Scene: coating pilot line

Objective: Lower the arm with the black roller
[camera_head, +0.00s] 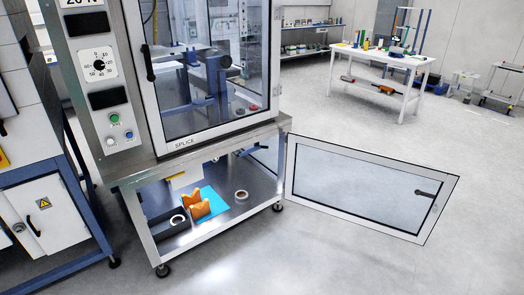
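A cabinet labelled SPLICE (183,144) stands left of centre in the head view. Behind its shut upper glass door (200,119) is blue machinery (216,78) with dark parts. I cannot make out for sure which part is the arm with the black roller. In the open lower bay a dark blue bar (254,149) shows near the back right, partly hidden by the frame. My gripper is not in view.
The lower glazed door (370,187) stands open to the right, over the floor. A white table (380,64) stands far back. The right foreground floor is clear.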

